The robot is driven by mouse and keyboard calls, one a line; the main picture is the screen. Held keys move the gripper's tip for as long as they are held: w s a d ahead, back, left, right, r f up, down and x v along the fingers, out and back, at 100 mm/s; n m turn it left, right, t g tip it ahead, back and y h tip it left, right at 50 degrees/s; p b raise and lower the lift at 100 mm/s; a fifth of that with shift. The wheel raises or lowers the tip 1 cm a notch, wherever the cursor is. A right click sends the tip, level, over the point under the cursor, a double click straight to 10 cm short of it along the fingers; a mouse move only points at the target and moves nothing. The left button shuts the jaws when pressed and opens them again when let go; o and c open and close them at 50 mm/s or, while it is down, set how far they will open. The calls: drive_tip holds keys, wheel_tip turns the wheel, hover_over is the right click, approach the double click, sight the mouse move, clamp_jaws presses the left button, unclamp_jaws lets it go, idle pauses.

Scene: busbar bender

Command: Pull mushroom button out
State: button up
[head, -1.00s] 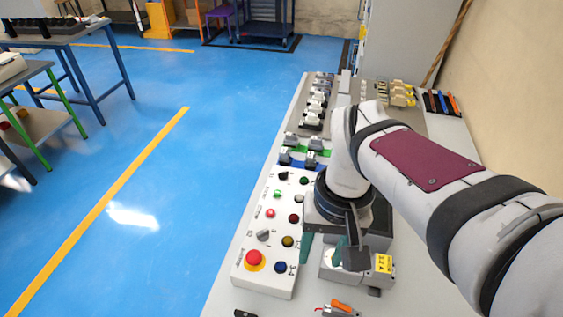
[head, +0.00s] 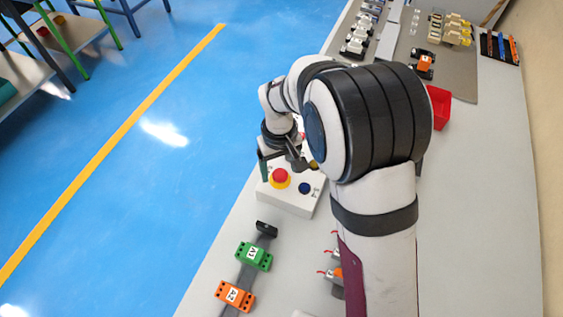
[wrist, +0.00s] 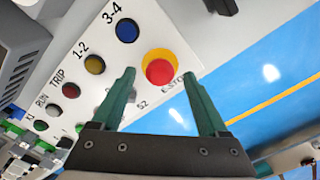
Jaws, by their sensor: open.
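The red mushroom button (head: 280,175) sits on a yellow ring near the front end of the white control box (head: 290,200). In the wrist view the red mushroom button (wrist: 159,71) shows ahead of and between the two green fingers, slightly beyond their tips. My gripper (wrist: 158,75) is open and empty. In the head view my gripper (head: 273,163) is just behind the button, above the box, and hides much of the panel. Contact between the fingers and the button does not show.
A blue button (wrist: 127,30) and a yellow one (wrist: 95,64) are close by on the panel. Green (head: 254,256) and orange (head: 235,295) terminal blocks lie in front of the box. A red bin (head: 439,106) stands at right. Open floor lies left of the bench.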

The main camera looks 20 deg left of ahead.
drive_tip(key=shift+f, duration=0.25)
clamp_jaws()
idle(1.3)
